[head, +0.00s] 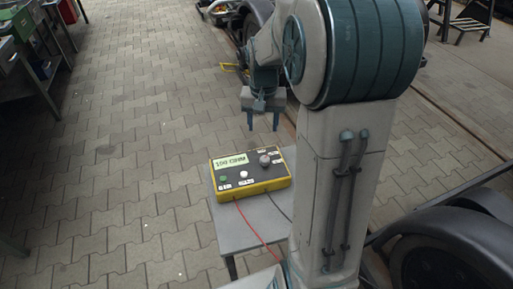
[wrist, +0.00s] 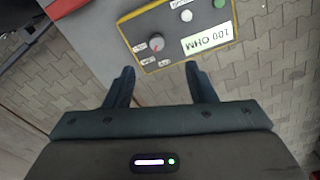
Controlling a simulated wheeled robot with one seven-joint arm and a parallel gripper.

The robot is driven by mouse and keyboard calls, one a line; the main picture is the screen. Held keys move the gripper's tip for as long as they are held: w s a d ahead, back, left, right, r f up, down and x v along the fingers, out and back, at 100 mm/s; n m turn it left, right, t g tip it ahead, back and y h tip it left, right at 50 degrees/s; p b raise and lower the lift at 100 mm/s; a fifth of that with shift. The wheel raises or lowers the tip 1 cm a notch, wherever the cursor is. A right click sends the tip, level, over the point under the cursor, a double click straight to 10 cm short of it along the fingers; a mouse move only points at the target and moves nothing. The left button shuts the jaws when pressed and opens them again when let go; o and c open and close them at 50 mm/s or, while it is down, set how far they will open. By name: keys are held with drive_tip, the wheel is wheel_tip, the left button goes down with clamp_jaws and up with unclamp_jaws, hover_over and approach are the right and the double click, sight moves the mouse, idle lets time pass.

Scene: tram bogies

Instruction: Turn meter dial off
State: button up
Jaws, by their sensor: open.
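The yellow-edged grey meter (head: 252,176) lies on a small grey table in the head view, its display (head: 231,160) lit and reading about 100 OHM. The meter dial (head: 265,159) is a round grey knob at the right of its top face. In the wrist view the meter (wrist: 178,30) appears upside down, with the dial (wrist: 156,42) showing a small red mark. My gripper (head: 263,128) is open and empty above the back of the meter, apart from it. In the wrist view its two fingers (wrist: 160,82) point towards the dial without touching it.
The small grey table (head: 243,222) has some bare top in front of the meter. A red lead (head: 254,228) and a dark lead (head: 279,208) run from the meter's front. A workbench (head: 30,60) stands at the left; dark wheels (head: 440,255) lie at the right. Paved floor is clear at the left.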

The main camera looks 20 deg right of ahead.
drive_tip(key=b, duration=0.1)
hover_over(265, 158)
wheel_tip(265, 158, down, 4)
drive_tip(key=shift+m, duration=0.4)
wheel_tip(265, 158, down, 14)
drive_tip(key=shift+b, duration=0.95)
drive_tip(key=c, duration=1)
